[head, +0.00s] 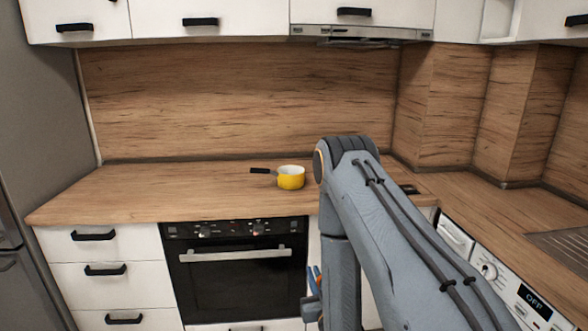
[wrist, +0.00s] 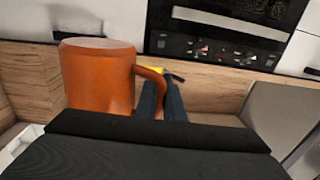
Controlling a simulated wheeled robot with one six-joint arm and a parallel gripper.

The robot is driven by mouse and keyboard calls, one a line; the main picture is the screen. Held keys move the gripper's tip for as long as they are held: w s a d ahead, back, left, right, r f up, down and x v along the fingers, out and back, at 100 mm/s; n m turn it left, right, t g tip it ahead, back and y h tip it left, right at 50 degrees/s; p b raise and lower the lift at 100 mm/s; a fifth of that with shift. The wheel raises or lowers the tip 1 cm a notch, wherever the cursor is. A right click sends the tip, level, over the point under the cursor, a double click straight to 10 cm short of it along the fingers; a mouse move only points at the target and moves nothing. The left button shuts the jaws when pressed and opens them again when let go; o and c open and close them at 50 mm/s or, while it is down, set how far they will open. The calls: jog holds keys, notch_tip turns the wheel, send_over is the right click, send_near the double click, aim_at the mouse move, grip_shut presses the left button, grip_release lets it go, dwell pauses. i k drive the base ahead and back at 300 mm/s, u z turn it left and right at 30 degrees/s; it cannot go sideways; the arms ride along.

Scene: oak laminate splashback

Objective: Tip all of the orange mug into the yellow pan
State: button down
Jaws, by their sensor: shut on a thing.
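The orange mug (wrist: 100,80) is large in the wrist view, left of centre, with a closed, smooth orange end towards the top of that picture. Its inside and contents are not visible. My gripper (wrist: 161,103) is shut on the mug's handle, its dark blue fingers beside the mug's wall. The yellow pan (head: 291,178) stands upright on the counter in the head view, its black handle pointing left. In the wrist view only a sliver of the pan (wrist: 156,68) shows behind the fingers. In the head view my gripper is low, mostly hidden by my arm, in front of the oven's right side.
The wooden counter (head: 150,192) is clear left of the pan. Below it are the black oven (head: 235,265) and white drawers (head: 95,265). The wooden splashback (head: 240,98) stands behind, and a range hood (head: 360,32) hangs above. A sink (head: 565,243) is at right.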

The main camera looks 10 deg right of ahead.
aim_at(277, 175)
jog(key=k, duration=0.2)
jog(key=u, duration=1.95)
jog(key=i, duration=1.45)
jog(key=z, duration=2.7)
